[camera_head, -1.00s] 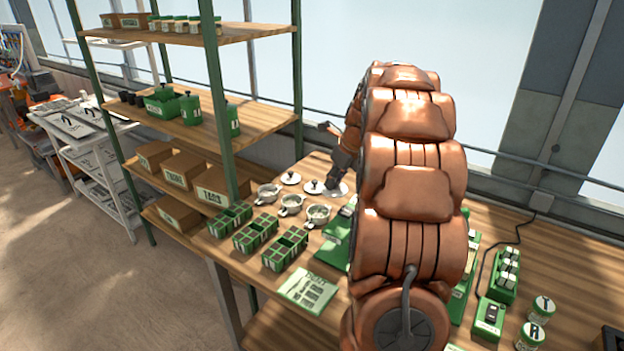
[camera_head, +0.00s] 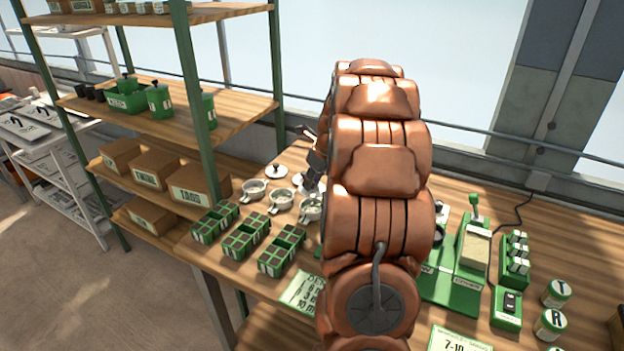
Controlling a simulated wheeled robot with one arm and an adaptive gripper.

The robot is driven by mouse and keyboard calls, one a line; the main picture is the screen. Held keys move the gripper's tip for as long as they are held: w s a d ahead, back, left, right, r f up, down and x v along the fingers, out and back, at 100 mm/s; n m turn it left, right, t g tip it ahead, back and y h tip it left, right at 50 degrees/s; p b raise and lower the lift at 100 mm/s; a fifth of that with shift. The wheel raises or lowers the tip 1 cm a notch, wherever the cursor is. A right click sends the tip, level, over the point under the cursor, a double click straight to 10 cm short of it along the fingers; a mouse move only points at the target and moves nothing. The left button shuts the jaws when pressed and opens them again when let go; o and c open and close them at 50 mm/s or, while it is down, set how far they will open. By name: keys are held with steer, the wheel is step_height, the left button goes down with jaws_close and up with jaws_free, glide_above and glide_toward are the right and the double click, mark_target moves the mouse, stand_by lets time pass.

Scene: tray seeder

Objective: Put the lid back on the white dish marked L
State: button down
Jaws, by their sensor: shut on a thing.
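Three white handled dishes stand in a row on the wooden bench: the left dish (camera_head: 254,189), the middle dish (camera_head: 281,200) and the right dish (camera_head: 310,208). I cannot read which one is marked L. A white lid with a dark knob (camera_head: 276,171) lies behind the left dish. My gripper (camera_head: 311,184) points down just behind and above the right dish. It is shut on what looks like a white lid, mostly hidden by the fingers. My copper arm hides the bench to the right of it.
Green seedling trays (camera_head: 240,238) stand in front of the dishes. A green seeder machine (camera_head: 458,262), a switch box (camera_head: 507,307) and lidded jars (camera_head: 550,324) are to the right. A shelf post (camera_head: 191,100) rises at the left.

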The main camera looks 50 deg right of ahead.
mark_target(315, 190)
step_height(315, 190, down, 3)
steer(key=shift+r+b, duration=0.2)
steer(key=shift+b, duration=0.7)
steer(key=shift+s+f, duration=0.1)
steer(key=shift+f, duration=1)
steer(key=shift+r+p, duration=0.1)
steer(key=shift+p, duration=1.05)
steer(key=shift+f+p, duration=0.2)
steer(key=shift+p, duration=0.7)
stand_by(1.4)
steer(key=c, duration=0.9)
jaws_free()
steer(key=shift+c, duration=0.2)
steer(key=shift+o, duration=0.3)
steer(key=o, duration=0.4)
